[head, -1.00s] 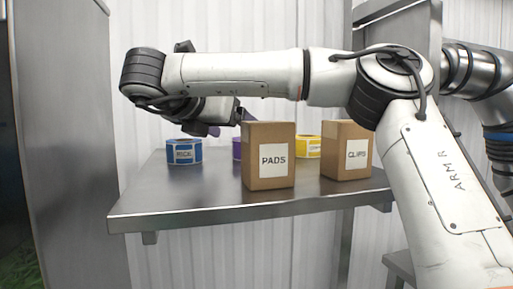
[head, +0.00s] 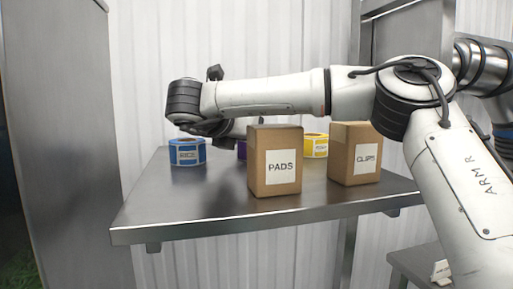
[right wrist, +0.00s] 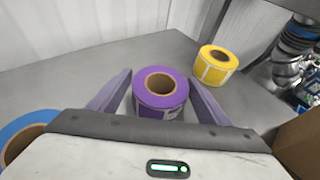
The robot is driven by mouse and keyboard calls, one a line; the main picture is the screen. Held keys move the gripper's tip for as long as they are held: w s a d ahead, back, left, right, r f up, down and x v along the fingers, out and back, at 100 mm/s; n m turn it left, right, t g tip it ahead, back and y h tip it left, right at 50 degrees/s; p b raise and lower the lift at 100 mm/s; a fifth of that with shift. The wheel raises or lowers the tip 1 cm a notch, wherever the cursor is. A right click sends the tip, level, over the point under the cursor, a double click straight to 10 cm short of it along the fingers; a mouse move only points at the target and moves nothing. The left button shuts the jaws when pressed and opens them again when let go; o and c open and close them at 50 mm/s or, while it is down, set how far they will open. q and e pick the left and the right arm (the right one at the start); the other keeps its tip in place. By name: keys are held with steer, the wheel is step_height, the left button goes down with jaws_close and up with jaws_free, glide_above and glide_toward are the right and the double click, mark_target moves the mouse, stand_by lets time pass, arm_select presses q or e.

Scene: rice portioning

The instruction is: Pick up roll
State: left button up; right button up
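Three label rolls lie on a metal shelf (head: 185,205): a blue one marked RICE (head: 187,152), a purple one (head: 241,150) and a yellow one (head: 315,146). In the head view the purple roll is mostly hidden behind the PADS box. In the right wrist view my right gripper (right wrist: 160,78) is open, with one purple-grey finger on each side of the purple roll (right wrist: 160,101). I cannot tell whether the right finger touches it. The yellow roll (right wrist: 214,66) lies beyond to the right, the blue roll (right wrist: 22,124) at the left edge. My left gripper is not in view.
A brown PADS box (head: 275,163) and a brown CLIPS box (head: 355,155) stand on the shelf in front of the rolls. A corrugated wall (head: 150,60) is behind. A tall metal panel (head: 60,120) stands at left. The shelf's front left is clear.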

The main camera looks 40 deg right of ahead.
steer(key=c, duration=0.8)
steer(key=shift+r, duration=0.1)
step_height(320, 180, up, 18)
steer(key=p, duration=0.8)
